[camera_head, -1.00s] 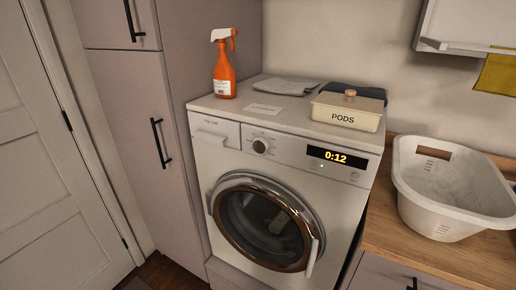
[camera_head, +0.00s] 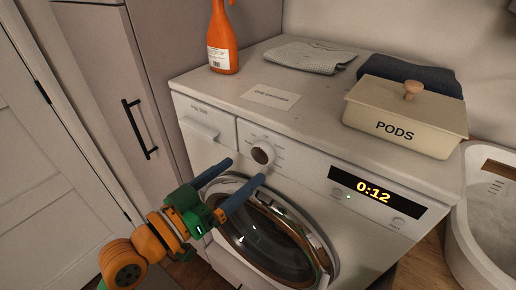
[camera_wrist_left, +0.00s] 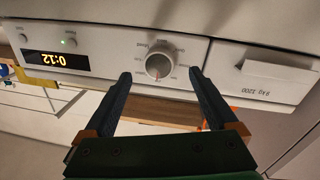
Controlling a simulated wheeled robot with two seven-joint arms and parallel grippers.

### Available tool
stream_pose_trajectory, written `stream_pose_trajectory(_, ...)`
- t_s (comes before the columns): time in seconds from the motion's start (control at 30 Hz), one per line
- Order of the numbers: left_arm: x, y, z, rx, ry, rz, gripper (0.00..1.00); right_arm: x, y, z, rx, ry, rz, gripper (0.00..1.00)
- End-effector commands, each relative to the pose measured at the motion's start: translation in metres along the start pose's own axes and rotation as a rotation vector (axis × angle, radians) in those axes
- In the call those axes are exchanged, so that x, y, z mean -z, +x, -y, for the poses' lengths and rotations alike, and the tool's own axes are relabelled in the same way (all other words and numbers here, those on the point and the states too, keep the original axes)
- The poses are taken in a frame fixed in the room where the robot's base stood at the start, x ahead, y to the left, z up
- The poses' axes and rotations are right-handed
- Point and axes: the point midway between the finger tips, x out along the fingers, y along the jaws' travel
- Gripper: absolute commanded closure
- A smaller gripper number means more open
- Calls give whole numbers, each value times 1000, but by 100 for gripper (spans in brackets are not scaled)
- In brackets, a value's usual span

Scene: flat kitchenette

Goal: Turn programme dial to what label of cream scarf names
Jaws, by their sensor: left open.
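The programme dial (camera_head: 262,154) is a round knob on the washing machine's white front panel, ringed by small print too fine to read. My left gripper (camera_head: 245,170) is open and empty, its two blue fingers pointing at the panel just below and in front of the dial. In the left wrist view the dial (camera_wrist_left: 158,66) sits between the two fingertips (camera_wrist_left: 161,75), with a gap on each side; the fingers do not appear to touch it. No cream scarf can be made out in these frames. My right gripper is not in view.
On the machine top stand an orange spray bottle (camera_head: 222,45), a small white card (camera_head: 271,95) with unreadable text, a grey cloth (camera_head: 310,56), a dark folded cloth (camera_head: 428,74) and a cream PODS box (camera_head: 400,112). The display (camera_head: 375,192) reads 0:12. A white basket (camera_head: 462,235) is at right.

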Motion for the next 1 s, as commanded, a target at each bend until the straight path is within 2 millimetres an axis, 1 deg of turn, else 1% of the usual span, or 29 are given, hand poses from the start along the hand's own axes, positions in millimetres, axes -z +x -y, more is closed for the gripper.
stream_pose_trajectory(0.03, 5, 11, -1, -2, -4, -2, 8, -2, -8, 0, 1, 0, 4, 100)
stream_pose_trajectory(0.1, 4, 25, -1, 0, -5, -2, 8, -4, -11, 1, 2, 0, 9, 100)
stream_pose_trajectory(0.23, 2, 45, 0, 1, -4, 0, 8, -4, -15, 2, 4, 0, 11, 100)
stream_pose_trajectory(0.33, 1, 52, 0, 2, -1, 0, 8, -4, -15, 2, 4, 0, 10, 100)
stream_pose_trajectory(0.53, 0, 53, 1, 2, -1, 1, 8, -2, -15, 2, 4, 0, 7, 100)
stream_pose_trajectory(0.57, 0, 53, 1, 3, -1, 1, 13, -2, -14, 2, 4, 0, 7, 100)
stream_pose_trajectory(0.6, 0, 53, 1, 3, -1, 1, 24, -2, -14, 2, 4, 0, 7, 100)
stream_pose_trajectory(0.67, 0, 52, 1, 3, -1, 1, 40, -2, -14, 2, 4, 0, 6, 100)
stream_pose_trajectory(0.7, 0, 52, 1, 3, -1, 1, 51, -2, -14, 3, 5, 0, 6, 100)
stream_pose_trajectory(0.77, 0, 52, 1, 3, -1, 1, 67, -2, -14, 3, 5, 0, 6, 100)
stream_pose_trajectory(0.8, 0, 52, 1, 3, -1, 1, 78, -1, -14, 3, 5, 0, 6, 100)
stream_pose_trajectory(0.87, 0, 52, 1, 3, -1, 1, 94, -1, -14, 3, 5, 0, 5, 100)
stream_pose_trajectory(1.0, 0, 52, 1, 3, 6, 2, 94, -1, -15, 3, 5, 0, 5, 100)
